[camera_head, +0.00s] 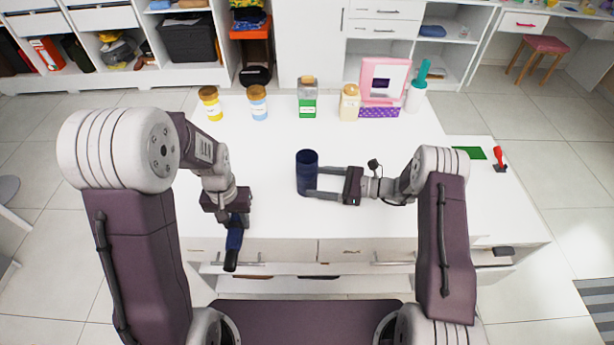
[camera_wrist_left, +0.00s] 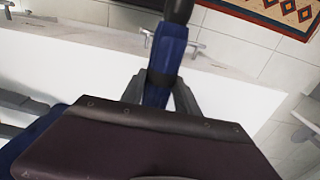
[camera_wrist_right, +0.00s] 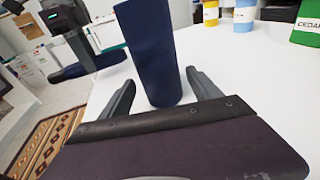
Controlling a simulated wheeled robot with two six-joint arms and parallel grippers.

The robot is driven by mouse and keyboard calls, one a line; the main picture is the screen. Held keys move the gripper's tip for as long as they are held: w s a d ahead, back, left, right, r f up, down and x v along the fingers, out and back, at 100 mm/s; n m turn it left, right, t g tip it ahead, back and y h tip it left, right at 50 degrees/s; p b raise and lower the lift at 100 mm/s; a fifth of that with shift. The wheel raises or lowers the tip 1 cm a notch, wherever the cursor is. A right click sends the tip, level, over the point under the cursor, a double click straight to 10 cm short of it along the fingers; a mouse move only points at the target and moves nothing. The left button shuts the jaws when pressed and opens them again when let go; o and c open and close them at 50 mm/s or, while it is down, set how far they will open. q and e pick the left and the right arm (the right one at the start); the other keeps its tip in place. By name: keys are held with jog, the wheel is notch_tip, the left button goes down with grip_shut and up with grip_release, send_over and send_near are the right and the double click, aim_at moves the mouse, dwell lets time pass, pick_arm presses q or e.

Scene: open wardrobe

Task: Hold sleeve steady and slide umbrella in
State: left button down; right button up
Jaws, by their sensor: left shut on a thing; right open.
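The sleeve (camera_head: 307,172) is a dark navy open-topped cylinder standing upright on the white table. It also shows in the right wrist view (camera_wrist_right: 147,50). My right gripper (camera_head: 312,182) is open, with its fingers on either side of the sleeve's lower part; a gap shows beside the right finger in the right wrist view. The folded umbrella (camera_head: 234,240) is blue with a dark handle. My left gripper (camera_head: 236,212) is shut on it near the table's front edge, left of the sleeve. The umbrella also shows between the fingers in the left wrist view (camera_wrist_left: 167,62).
Several jars stand along the table's back, including a yellow one (camera_head: 210,104) and a green-labelled one (camera_head: 307,100). A pink-framed box (camera_head: 384,78) and a teal-topped bottle (camera_head: 416,90) stand at back right. The white tabletop (camera_head: 265,150) between the umbrella and the sleeve is clear.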

aim_at(310, 181)
pick_arm(q)
jog(key=shift+f, duration=0.35)
pick_arm(e)
jog(key=shift+x, duration=1.55)
jog(key=c, duration=1.1)
